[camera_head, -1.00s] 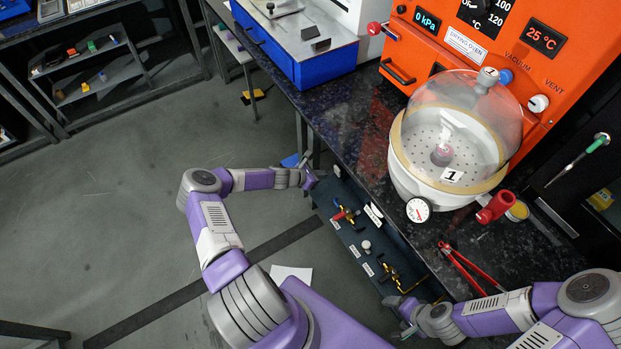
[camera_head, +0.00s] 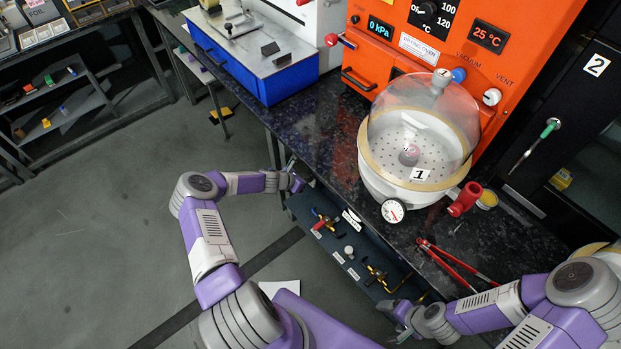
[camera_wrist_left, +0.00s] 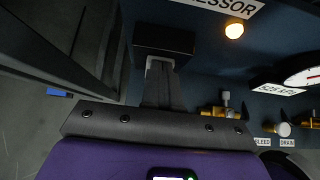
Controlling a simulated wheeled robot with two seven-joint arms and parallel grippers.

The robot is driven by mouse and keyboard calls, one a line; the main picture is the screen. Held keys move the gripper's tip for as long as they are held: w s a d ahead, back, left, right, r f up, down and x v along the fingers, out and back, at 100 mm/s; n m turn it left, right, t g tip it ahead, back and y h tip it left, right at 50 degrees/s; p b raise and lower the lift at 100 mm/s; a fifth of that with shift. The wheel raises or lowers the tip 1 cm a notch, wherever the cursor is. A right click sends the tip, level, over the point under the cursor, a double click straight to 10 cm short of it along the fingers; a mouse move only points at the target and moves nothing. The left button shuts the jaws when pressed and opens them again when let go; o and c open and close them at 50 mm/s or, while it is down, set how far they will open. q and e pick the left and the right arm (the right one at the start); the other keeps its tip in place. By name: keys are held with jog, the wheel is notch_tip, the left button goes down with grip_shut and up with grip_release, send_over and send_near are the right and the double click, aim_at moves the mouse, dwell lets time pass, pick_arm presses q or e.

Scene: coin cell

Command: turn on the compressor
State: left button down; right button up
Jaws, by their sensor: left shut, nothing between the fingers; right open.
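The compressor panel (camera_head: 345,240) is a dark blue front under the bench with valves, knobs and white labels. In the left wrist view a cut-off label ending in "ESSOR" (camera_wrist_left: 222,5) stands beside a glowing warm lamp (camera_wrist_left: 234,31). My left gripper (camera_head: 298,183) is shut and empty at the panel's left end. In its wrist view the closed fingers (camera_wrist_left: 158,82) point at a black block (camera_wrist_left: 164,39); I cannot tell whether they touch it. My right gripper (camera_head: 397,318) is open and empty near the panel's right end.
Brass valves (camera_head: 377,278) stick out of the panel, and a gauge (camera_wrist_left: 302,77) shows at the wrist view's right edge. On the bench above are a domed vacuum vessel (camera_head: 400,185), red-handled tongs (camera_head: 455,262) and an orange oven (camera_head: 465,50).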

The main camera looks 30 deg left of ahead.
pick_arm(q)
jog(key=shift+s+a+r+p, duration=0.1)
jog(key=shift+a+r+p, duration=0.2)
jog(key=shift+r+p, duration=0.3)
jog(key=shift+r, duration=0.1)
jog(key=p+v, duration=0.3)
jog(key=v, duration=0.9)
jog(key=shift+s+p, duration=0.35)
jog(key=shift+s, duration=0.2)
